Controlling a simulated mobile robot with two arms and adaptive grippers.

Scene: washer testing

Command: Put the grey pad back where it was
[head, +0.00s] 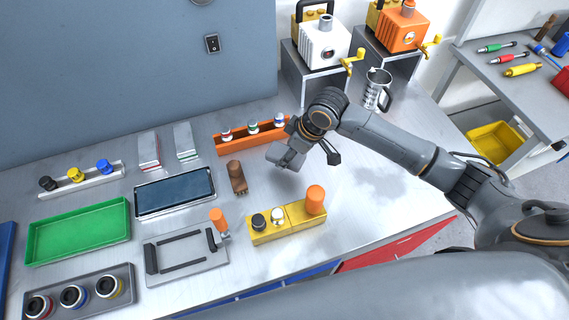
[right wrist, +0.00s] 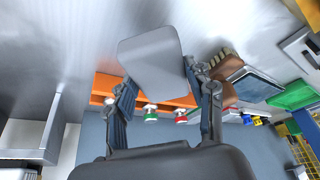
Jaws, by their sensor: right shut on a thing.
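The grey pad (right wrist: 150,58) is a flat, rounded-corner piece between the fingers of my right gripper (right wrist: 165,100), which is shut on it. In the head view the pad (head: 280,155) is a small grey shape at the tip of my right gripper (head: 296,148), held above the bench in front of the orange rack. I cannot tell its exact height. My left gripper is out of view.
The orange rack (head: 237,141) holds several small bottles. A brown brush (head: 237,178), a dark-topped tray (head: 174,205) and a yellow block (head: 262,238) with an orange knob lie nearby. A green tray (head: 78,250) is left. Bench right of the block is clear.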

